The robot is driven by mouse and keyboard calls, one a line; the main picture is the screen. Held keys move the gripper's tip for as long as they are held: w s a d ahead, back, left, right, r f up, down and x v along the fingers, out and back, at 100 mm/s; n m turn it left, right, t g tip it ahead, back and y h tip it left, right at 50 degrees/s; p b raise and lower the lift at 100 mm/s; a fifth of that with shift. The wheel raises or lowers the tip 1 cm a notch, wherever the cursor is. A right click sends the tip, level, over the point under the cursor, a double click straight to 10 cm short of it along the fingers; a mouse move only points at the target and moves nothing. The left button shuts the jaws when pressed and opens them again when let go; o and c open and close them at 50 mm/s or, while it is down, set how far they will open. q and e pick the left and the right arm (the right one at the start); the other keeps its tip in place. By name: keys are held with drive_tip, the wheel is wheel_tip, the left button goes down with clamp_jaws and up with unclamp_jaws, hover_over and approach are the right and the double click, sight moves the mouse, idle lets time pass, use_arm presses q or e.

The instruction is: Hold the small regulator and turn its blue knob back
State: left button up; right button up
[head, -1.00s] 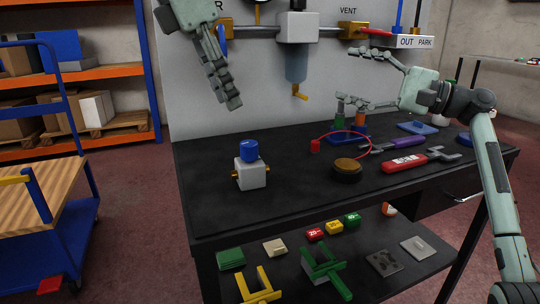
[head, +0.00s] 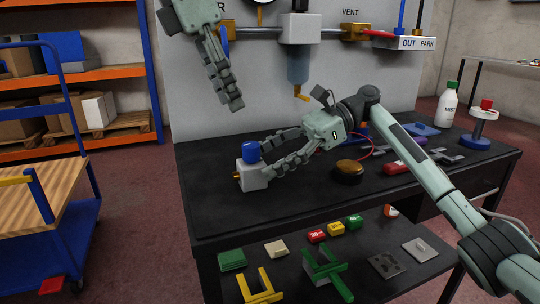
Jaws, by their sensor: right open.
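The small regulator (head: 252,178) is a white block with brass side fittings, standing upright on the black table at the left in the head view. Its blue knob (head: 250,148) sits on top. My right gripper (head: 267,161) is open just right of the regulator, its fingertips pointing left at the body and knob. The fingers overlap the regulator's right side in the picture; I cannot tell whether they touch it. My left gripper (head: 233,106) hangs above and behind the regulator, pointing down, apart from it. Its fingers show edge-on, so their opening is unclear.
A dark round puck with a brown top (head: 349,167) lies right of the regulator. A red-handled tool (head: 396,167) lies farther right. A white bottle (head: 448,104) and a blue stand (head: 481,130) are at the right end. The table's front left is clear. A panel with pipes (head: 300,30) rises behind.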

sight(251, 144)
drive_tip(key=x, duration=0.7)
drive_tip(key=shift+s+a, duration=0.1)
drive_tip(key=shift+a, duration=0.05)
use_arm(q)
drive_tip(key=shift+o, duration=0.5)
use_arm(e)
drive_tip(key=c, duration=1.5)
use_arm(q)
drive_tip(key=shift+o, duration=1.3)
drive_tip(key=shift+w+d, duration=0.1)
use_arm(e)
drive_tip(key=shift+c, duration=0.2)
clamp_jaws()
use_arm(q)
drive_tip(key=w+d+r+m+g+y, duration=0.2)
drive_tip(key=d+m+y, duration=0.2)
drive_tip(key=m, duration=0.3)
drive_tip(key=f, duration=1.1)
drive_tip(key=shift+s+a+f, duration=0.2)
drive_tip(key=shift+a+f, duration=0.05)
drive_tip(key=shift+f, duration=0.05)
